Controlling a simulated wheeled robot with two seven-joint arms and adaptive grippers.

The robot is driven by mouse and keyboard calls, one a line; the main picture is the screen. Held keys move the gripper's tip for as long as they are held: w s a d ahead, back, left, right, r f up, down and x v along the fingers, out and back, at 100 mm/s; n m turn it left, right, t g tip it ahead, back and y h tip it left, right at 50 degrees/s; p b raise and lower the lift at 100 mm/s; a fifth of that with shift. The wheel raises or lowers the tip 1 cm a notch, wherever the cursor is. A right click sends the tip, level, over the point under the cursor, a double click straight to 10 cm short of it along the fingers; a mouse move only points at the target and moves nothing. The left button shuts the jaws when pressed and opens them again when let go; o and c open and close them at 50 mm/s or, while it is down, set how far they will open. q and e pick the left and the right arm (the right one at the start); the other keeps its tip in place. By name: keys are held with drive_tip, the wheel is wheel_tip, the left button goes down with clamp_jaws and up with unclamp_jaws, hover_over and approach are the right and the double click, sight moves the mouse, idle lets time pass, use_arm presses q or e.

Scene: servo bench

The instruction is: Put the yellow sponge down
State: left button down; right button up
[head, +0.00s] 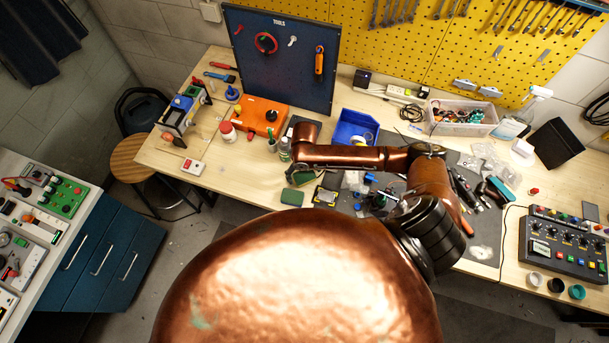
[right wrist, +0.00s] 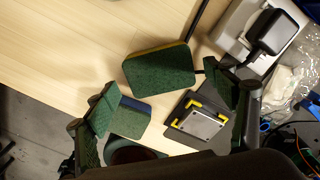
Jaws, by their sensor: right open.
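The yellow sponge (right wrist: 160,70) shows in the right wrist view with its green face up and a thin yellow edge along its far side. It lies over the light wooden bench, between and just beyond the fingers of my right gripper (right wrist: 168,92), which is open. In the head view the right gripper (head: 302,172) points down near the bench's front edge and largely hides what is under it. A second green-faced sponge with a blue edge (right wrist: 132,118) lies by the left finger, partly covered by it. My left gripper is not in view.
A black tester with yellow corners (right wrist: 200,120) lies close to the right finger. A white unit with a black plug (right wrist: 268,38) is beyond it. A blue bin (head: 350,126) stands behind the gripper in the head view. Bare bench (head: 215,175) lies to the left.

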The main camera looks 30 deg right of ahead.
sight(304, 176)
wheel_tip(304, 176, up, 10)
drive_tip(key=b, duration=0.1)
idle(0.7)
